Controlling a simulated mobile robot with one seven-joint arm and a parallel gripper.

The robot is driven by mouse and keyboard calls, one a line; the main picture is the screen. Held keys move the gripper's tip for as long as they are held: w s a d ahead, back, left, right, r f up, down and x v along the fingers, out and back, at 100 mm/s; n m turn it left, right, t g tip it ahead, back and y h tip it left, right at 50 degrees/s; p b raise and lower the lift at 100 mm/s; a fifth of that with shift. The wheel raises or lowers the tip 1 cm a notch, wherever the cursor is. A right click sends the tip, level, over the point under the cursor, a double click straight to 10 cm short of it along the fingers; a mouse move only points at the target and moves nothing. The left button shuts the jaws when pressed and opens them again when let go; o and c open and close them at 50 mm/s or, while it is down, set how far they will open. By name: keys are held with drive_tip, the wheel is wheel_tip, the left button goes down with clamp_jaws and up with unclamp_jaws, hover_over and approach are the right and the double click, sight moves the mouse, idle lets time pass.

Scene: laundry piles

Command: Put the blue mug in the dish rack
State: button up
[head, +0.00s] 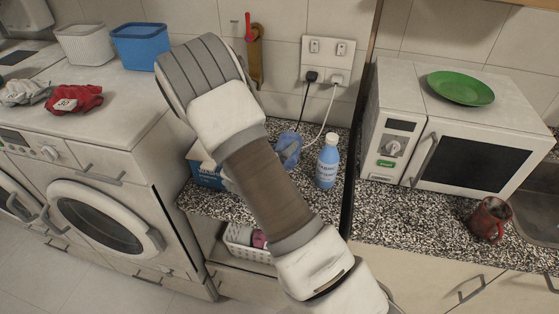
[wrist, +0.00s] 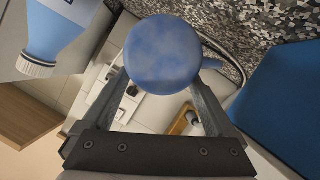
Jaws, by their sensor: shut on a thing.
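The blue mug (head: 288,150) shows just right of my forearm, above the speckled counter between the washing machine and the microwave. In the wrist view the mug (wrist: 163,55) shows a round, mottled blue face between the two fingers of my gripper (wrist: 160,88). The gripper is shut on it, and a handle shows at its right side. In the head view my arm hides most of the gripper. I cannot tell whether the mug touches the counter. No dish rack is recognisable in either view.
A blue bottle with a white cap (head: 328,162) stands close right of the mug; a blue box (head: 206,170) is on the left. Two plugs (head: 323,78) with cords hang behind. A microwave (head: 440,130) with a green plate (head: 460,88) and a reddish mug (head: 489,219) are right.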

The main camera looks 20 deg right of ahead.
drive_tip(key=shift+f+p, duration=0.3)
drive_tip(key=shift+f, duration=2.45)
drive_tip(key=shift+f, duration=0.15)
drive_tip(key=o, duration=1.3)
drive_tip(key=shift+b, duration=0.3)
drive_tip(key=shift+c, duration=0.2)
drive_tip(key=shift+o, duration=0.5)
